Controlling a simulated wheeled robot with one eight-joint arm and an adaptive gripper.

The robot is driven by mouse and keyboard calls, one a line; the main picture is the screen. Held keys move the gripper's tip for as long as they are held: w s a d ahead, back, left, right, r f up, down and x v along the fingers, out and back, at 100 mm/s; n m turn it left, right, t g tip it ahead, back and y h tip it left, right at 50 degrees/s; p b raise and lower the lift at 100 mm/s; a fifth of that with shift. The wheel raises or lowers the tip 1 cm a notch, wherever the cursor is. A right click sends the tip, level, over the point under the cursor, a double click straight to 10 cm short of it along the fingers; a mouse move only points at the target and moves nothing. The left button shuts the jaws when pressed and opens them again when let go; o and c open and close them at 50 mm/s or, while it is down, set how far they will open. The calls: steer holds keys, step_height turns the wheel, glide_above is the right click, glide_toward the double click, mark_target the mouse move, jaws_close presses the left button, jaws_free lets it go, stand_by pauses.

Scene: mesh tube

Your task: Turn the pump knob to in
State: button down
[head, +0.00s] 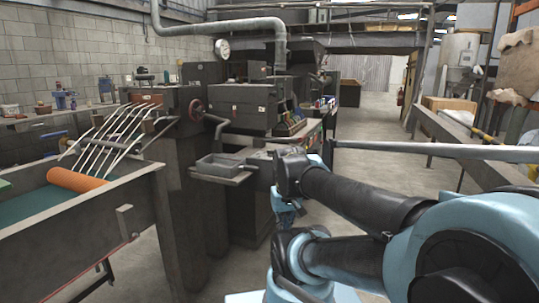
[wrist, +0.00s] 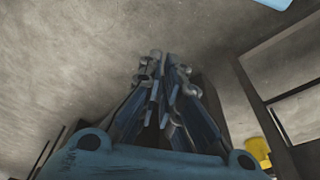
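I cannot pick out a pump knob for certain. In the head view my gripper is largely hidden by my arm, low and to the right of the machine, apart from the handwheel.
A bench with an orange roller (head: 77,180) and curved metal rods stands at left. A grey tray (head: 220,166) juts from the machine's front. A metal rail (head: 440,149) crosses at right. The concrete aisle (head: 365,170) beyond my arm is clear. A yellow object (wrist: 257,148) shows in the wrist view.

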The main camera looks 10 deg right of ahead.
mark_target(271, 153)
steer(key=w+r+m+h, duration=0.1)
steer(key=w+r+m, duration=0.1)
steer(key=w+r, duration=0.8)
steer(key=w+r+m+t+h, duration=0.1)
steer(key=w+r+m, duration=0.15)
steer(key=w, duration=1.25)
steer(key=w+r+m, duration=0.2)
steer(key=w+r, duration=0.6)
steer(key=w, duration=0.5)
steer(key=x, duration=0.3)
steer(key=w+x, duration=0.1)
steer(key=x, duration=0.3)
steer(key=d+x, duration=0.1)
steer(key=x, duration=0.3)
steer(key=shift+w+r, duration=0.35)
steer(key=shift+w, duration=0.05)
steer(key=shift+w+d, duration=0.5)
steer(key=shift+w, duration=0.15)
steer(key=shift+a, duration=0.15)
